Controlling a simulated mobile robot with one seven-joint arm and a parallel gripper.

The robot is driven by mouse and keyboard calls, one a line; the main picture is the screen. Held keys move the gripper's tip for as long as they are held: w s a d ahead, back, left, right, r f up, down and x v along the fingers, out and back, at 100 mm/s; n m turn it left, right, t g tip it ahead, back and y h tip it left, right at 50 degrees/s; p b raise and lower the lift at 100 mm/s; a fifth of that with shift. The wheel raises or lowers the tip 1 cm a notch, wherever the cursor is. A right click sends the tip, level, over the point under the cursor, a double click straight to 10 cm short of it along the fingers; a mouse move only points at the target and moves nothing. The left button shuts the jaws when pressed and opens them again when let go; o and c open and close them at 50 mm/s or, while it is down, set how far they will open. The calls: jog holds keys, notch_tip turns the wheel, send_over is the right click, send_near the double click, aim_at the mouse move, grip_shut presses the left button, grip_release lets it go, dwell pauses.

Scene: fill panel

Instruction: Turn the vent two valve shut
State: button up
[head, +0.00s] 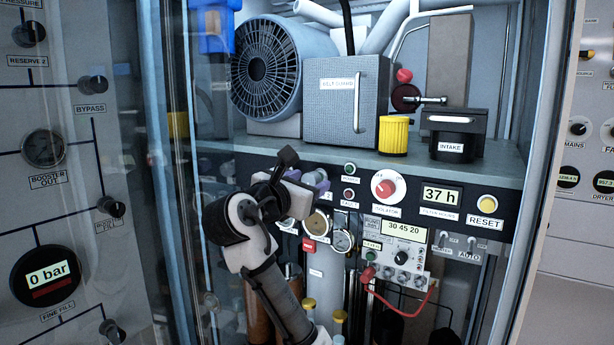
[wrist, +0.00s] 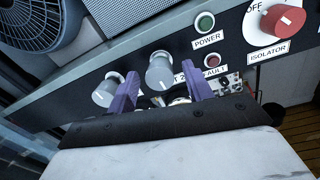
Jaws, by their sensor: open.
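In the wrist view, two grey knobs sit side by side on the dark panel strip. The right knob (wrist: 160,75) has a label (wrist: 186,77) partly hidden by my gripper; its end reads "T 2", which fits the vent two valve. The left knob (wrist: 106,91) has its label hidden. My gripper (wrist: 160,72) is open, its purple fingers either side of the right knob in the picture. I cannot tell whether they touch it, nor read the knob's setting.
Right of the knobs are the green POWER button (wrist: 205,22), the FAULT light (wrist: 212,60) and the red ISOLATOR knob (wrist: 283,20). Above the strip, a shelf holds a fan (head: 267,68), a grey box (head: 340,110) and a yellow cap (head: 394,136). A glass panel stands left of my arm.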

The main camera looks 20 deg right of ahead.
jog(key=shift+w+d, duration=0.15)
jog(key=c, duration=1)
jog(key=shift+o, duration=0.2)
jog(key=shift+f, duration=0.1)
